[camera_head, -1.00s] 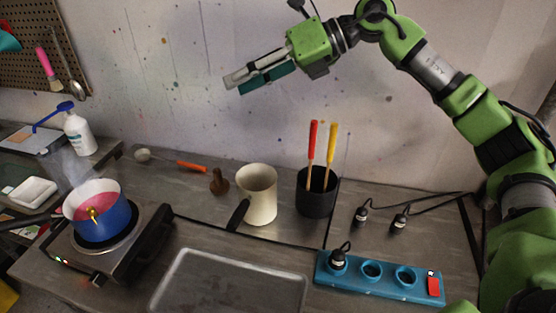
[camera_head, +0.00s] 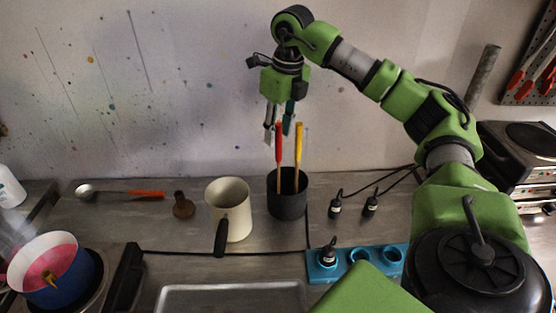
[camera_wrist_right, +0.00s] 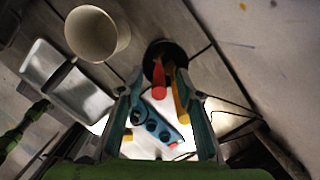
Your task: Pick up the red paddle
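The red paddle (camera_head: 278,146) stands upright in a black cup (camera_head: 287,203), beside a yellow-handled paddle (camera_head: 299,145). Their lower ends are hidden inside the cup. My right gripper (camera_head: 279,140) points down just above the handles and is open. In the right wrist view the red paddle (camera_wrist_right: 158,84) and the yellow paddle (camera_wrist_right: 180,98) show between the two spread fingers of my right gripper (camera_wrist_right: 166,148), with the black cup (camera_wrist_right: 153,68) beyond. I see no contact with the red handle. My left gripper is not in view.
A cream pitcher (camera_head: 232,204) stands left of the cup, with a brown stamp-like object (camera_head: 183,206) and an orange-handled ladle (camera_head: 146,194) further left. A blue socket strip (camera_head: 345,278) and black plugs (camera_head: 371,205) lie to the right. A metal tray (camera_head: 232,289) is in front.

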